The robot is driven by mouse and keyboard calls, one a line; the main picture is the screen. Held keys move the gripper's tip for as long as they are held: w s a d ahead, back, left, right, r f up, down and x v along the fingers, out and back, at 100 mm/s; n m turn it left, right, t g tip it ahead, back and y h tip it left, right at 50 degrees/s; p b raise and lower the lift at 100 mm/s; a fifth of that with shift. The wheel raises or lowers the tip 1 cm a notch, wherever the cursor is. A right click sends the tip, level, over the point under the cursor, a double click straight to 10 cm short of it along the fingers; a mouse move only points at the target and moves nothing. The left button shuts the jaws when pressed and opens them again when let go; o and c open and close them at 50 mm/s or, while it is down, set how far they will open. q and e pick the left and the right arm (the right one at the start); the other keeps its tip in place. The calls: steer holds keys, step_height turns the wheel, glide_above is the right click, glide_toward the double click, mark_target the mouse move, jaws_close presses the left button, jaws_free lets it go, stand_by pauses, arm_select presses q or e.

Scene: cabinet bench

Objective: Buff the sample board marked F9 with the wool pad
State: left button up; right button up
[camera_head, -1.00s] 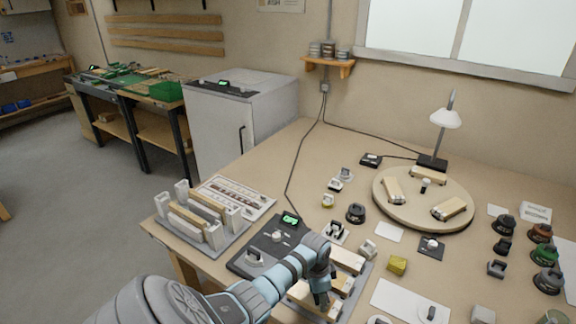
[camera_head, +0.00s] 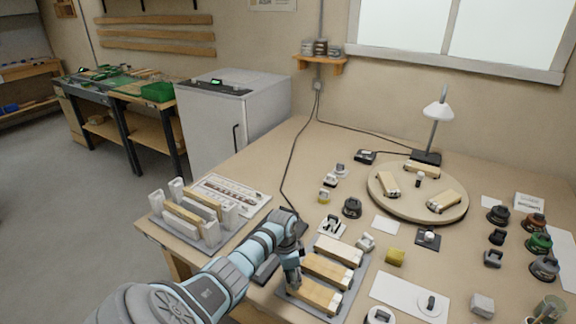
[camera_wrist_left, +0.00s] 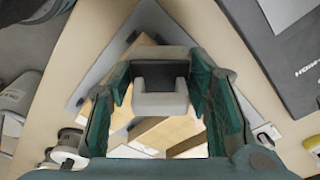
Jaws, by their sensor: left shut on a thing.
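My left gripper (camera_head: 294,284) is over the left ends of the wooden boards on a grey tray (camera_head: 346,305) at the front of the bench. In the wrist view its dark green fingers (camera_wrist_left: 162,92) are shut on a light grey block with a notched top, which I take to be the wool pad (camera_wrist_left: 160,104). Several pale wooden boards, such as the middle board (camera_head: 328,270), lie side by side on the tray, also partly visible below the pad in the wrist view. I cannot read an F9 mark. Whether the pad touches a board is hidden. My right gripper is not in view.
A rack (camera_head: 209,237) with upright posts holds boards at left. A round turntable (camera_head: 417,210) carries several more boards.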

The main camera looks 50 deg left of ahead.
arm_select(q)
steer(key=shift+s+a+r, duration=0.15)
steer(key=shift+a, duration=0.2)
step_height(320, 180, up, 3)
steer(key=shift+d+f+p, duration=0.1)
steer(key=shift+f+p, duration=0.05)
steer(key=shift+p, duration=1.05)
step_height(320, 180, up, 5)
steer(key=p, duration=0.5)
steer(key=shift+p, duration=0.35)
